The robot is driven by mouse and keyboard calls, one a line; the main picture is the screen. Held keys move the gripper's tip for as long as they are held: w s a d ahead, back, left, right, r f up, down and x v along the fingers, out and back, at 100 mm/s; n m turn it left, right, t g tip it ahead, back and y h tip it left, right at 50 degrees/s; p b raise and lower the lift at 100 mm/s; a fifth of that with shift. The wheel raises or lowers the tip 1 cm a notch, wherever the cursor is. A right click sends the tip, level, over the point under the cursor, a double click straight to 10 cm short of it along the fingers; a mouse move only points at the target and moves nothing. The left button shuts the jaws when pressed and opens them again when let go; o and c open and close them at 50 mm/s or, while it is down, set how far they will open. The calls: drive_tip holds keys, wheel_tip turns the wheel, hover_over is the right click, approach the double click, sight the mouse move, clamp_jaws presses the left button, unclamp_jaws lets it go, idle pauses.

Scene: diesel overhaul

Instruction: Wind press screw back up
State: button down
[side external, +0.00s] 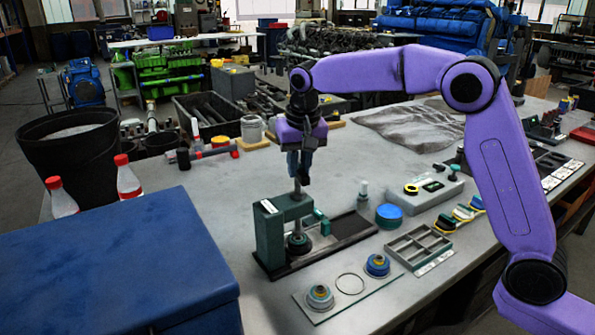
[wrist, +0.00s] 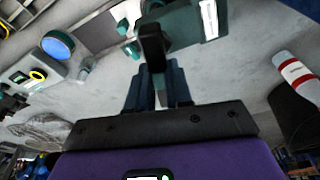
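The green press (side external: 270,235) stands on a dark base plate on the bench, and its upright steel screw (side external: 297,190) passes through the top arm. A round dark pressing foot (side external: 299,243) is low under that arm, close to a part on the base. My gripper (side external: 299,178) points straight down at the top of the screw. In the wrist view, the two fingers (wrist: 158,85) sit on either side of the black screw handle (wrist: 152,42) and appear closed on it. The press's green arm (wrist: 185,25) shows just beyond. The exact finger contact is partly hidden.
A plate with round parts (side external: 320,297) lies in front of the press, a grey divided tray (side external: 418,246) to its right. A blue round tin (side external: 389,216) is near the base plate's right end. A blue case (side external: 120,260) fills the left front.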

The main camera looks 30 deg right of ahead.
drive_tip(key=shift+f, duration=0.15)
drive_tip(key=shift+d+n+y, duration=0.1)
drive_tip(key=shift+n+y, duration=0.2)
drive_tip(key=shift+n, duration=0.9)
drive_tip(key=shift+f, duration=0.1)
drive_tip(key=c, duration=1)
unclamp_jaws()
drive_tip(key=shift+c, duration=0.2)
drive_tip(key=shift+r, duration=0.2)
drive_tip(key=shift+w+v, duration=0.2)
drive_tip(key=shift+v, duration=0.7)
drive_tip(key=shift+w+v, duration=0.15)
drive_tip(key=shift+v, duration=0.75)
drive_tip(key=shift+w+v, duration=0.2)
drive_tip(key=shift+v, duration=0.7)
drive_tip(key=shift+r, duration=0.2)
